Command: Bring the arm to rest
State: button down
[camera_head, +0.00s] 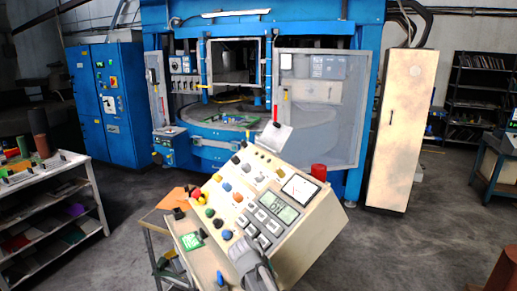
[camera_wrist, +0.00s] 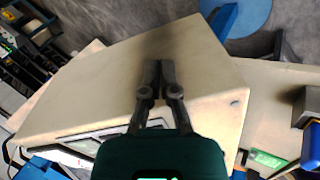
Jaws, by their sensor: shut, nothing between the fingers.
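My gripper (camera_wrist: 158,68) shows in the wrist view with its two dark fingers together and nothing between them. Behind the fingers is a plain beige face of the control console (camera_wrist: 90,95); I cannot tell how wide the gap is or whether they touch. In the head view the console (camera_head: 310,232) is a tilted beige box with coloured buttons and a small display (camera_head: 271,207). A grey part, probably of my arm, shows at the console's lower front edge; the fingers cannot be made out there.
A blue press machine (camera_head: 258,15) stands behind the console, with a blue cabinet (camera_head: 110,100) at left. A beige locker (camera_head: 402,130) stands at right. A shelf rack (camera_head: 90,180) is at left and a blue-framed table (camera_head: 490,165) at far right. Grey floor (camera_head: 410,245) is open right of the console.

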jog(key=s+d+f+m+g+y+b, duration=0.3)
jog(key=s+d+f, duration=0.4)
jog(key=s+d, duration=0.5)
jog(key=y+b, duration=0.1)
jog(key=y, duration=0.1)
jog(key=shift+d+f+g+y, duration=0.3)
jog(key=shift+d+y, duration=0.05)
jog(key=shift+y, duration=0.05)
dwell(0.4)
